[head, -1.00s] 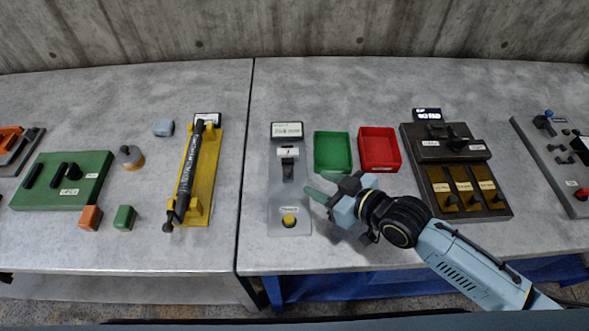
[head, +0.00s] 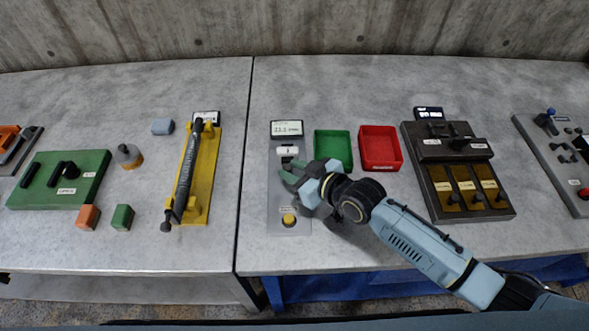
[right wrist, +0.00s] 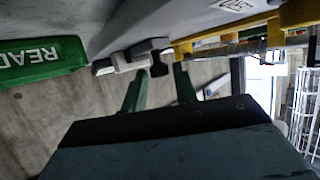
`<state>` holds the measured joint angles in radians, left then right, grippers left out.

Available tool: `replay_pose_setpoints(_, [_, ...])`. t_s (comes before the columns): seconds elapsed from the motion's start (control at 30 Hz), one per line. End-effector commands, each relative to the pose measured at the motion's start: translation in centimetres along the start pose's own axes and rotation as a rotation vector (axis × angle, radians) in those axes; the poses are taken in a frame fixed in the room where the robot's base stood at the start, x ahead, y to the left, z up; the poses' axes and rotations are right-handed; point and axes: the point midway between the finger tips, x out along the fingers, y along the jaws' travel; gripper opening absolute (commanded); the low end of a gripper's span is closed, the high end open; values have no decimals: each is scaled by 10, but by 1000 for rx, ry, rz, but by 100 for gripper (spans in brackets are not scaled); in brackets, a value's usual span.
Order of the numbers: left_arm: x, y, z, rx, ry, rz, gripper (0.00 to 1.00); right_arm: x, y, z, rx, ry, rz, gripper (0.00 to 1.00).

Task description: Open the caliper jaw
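The caliper unit is a grey panel (head: 276,205) on the right table, with a lit readout (head: 287,128) at its far end. A pale sliding block (head: 287,150) sits below the readout, and a yellow button (head: 289,220) is at the near end. My right gripper (head: 286,167) is over the panel's middle and partly hides the part below the block. In the right wrist view its two green fingers (right wrist: 159,70) are apart, with a small dark piece (right wrist: 158,62) visible between them or just beyond. I cannot tell whether they touch it. My left gripper is not in view.
A green tray (head: 333,163) and a red tray (head: 380,166) stand just right of the panel. A dark fixture with brass plates (head: 437,192) is further right. A yellow stand with a black bar (head: 207,177) is left of the table seam.

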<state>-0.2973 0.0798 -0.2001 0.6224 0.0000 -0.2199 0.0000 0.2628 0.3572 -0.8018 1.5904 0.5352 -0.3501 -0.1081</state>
Motion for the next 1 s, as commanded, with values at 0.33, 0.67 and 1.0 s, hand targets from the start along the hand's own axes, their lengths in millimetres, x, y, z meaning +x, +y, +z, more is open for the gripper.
replay_pose_setpoints(0.33, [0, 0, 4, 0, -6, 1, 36, 0, 0, 0, 0, 0, 0, 0])
replay_pose_setpoints(0.67, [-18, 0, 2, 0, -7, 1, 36, -13, -13, 3, 2, -3, -1, 0])
replay_pose_setpoints(1.0, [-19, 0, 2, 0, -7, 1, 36, -16, -16, 7, 0, 0, 1, 0])
